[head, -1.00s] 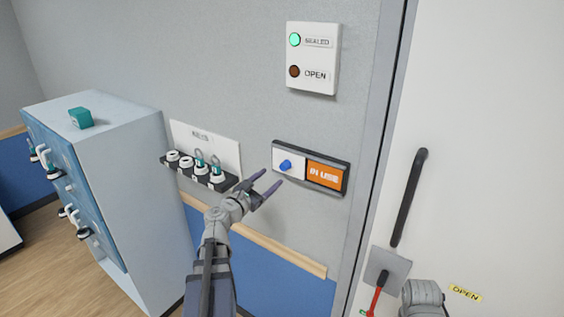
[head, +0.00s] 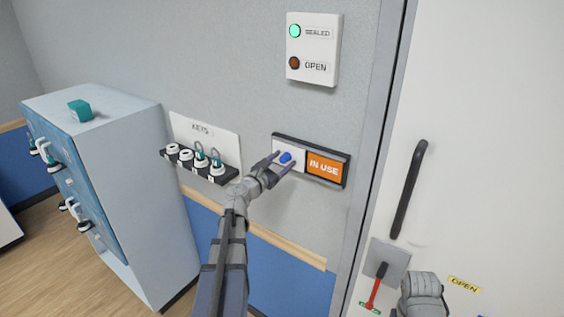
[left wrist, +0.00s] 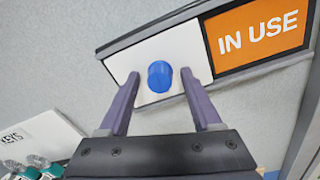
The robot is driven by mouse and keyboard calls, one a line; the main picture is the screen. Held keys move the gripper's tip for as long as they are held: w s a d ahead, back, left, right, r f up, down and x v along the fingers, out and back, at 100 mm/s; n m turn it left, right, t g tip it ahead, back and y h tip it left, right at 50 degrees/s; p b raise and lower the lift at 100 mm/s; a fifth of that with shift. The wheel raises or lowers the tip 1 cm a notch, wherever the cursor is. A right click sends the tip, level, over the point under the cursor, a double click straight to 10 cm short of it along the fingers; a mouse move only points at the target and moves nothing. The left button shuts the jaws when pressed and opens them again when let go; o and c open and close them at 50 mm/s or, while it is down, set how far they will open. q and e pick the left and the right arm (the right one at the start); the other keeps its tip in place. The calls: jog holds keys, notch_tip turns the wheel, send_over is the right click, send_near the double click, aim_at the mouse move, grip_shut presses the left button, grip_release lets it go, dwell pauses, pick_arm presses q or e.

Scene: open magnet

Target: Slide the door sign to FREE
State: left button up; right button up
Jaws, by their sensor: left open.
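The door sign (head: 337,182) is a dark-framed plate on the grey wall, left of the door. Its right part shows an orange IN USE panel (head: 323,166); its left part is a white slider plate (left wrist: 190,48) with a blue knob (head: 286,157). My left gripper (head: 282,163) is open at the white plate. In the left wrist view its two fingers (left wrist: 161,92) stand on either side of the blue knob, with gaps between fingers and knob. My right arm shows at the bottom right of the head view; its fingers are not visible.
A SEALED/OPEN light panel (head: 313,48) is above the sign, its SEALED lamp green. A key rack (head: 203,150) hangs left of the sign and a pale blue cabinet (head: 130,175) stands further left. The door has a black handle (head: 409,190) and a red lever (head: 376,288).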

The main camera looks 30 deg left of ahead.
pick_arm(q)
grip_shut()
dwell(0.4)
dwell(0.9)
